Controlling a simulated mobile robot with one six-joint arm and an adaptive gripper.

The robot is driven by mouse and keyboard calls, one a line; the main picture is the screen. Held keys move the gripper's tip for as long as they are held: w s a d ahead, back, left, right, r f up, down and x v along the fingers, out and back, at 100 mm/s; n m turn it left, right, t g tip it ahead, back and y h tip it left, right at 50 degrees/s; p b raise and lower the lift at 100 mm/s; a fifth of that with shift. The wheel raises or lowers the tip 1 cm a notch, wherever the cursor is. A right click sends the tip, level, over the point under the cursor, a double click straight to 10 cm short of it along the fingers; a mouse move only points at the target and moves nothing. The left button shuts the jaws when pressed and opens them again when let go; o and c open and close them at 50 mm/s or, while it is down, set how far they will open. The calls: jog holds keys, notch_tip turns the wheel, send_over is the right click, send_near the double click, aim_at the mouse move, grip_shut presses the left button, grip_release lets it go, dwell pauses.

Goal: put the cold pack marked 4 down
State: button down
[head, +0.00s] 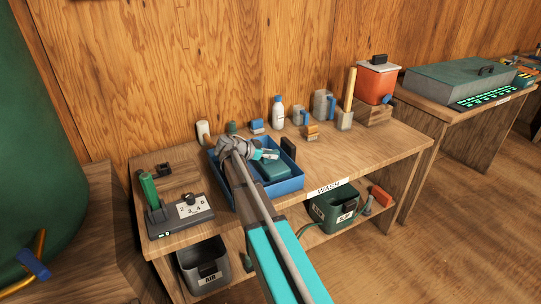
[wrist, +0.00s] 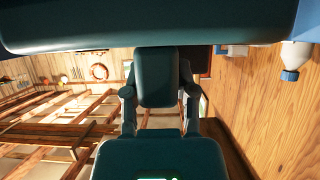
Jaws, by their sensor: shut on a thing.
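A dark teal block, taken as the cold pack (head: 277,166), shows over the blue tray (head: 283,188) on the wash table. My gripper (head: 265,155) reaches over the tray from the left and is shut on the pack. In the wrist view the two fingers of my gripper (wrist: 158,88) stand on either side of a narrow teal part, and the wide teal body of the cold pack (wrist: 150,28) spans the top. No number on it is readable. I cannot tell whether the pack touches the tray floor.
A grey device (head: 180,218) with a green handle stands left of the tray. A white bottle (head: 278,113), grey mugs and small blocks stand behind and right. An orange cooler (head: 376,82) is at the far right. The table's front right is clear. Bins (head: 203,266) stand below.

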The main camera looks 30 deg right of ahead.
jog(key=shift+f, duration=0.25)
jog(key=shift+s+f+b, duration=0.1)
jog(key=shift+s+b, duration=0.15)
jog(key=shift+b, duration=0.25)
jog(key=shift+c, duration=2)
grip_release()
jog(key=shift+s+f, duration=0.1)
jog(key=shift+r+p, duration=0.45)
jog(key=shift+p, duration=0.15)
jog(key=shift+w+a+r+p, duration=0.2)
jog(key=shift+a+r+p, duration=0.1)
jog(key=p+v, duration=0.4)
jog(key=v, duration=0.7)
jog(key=shift+a+p, duration=0.15)
jog(key=shift+p, duration=0.25)
jog(key=shift+w, duration=0.15)
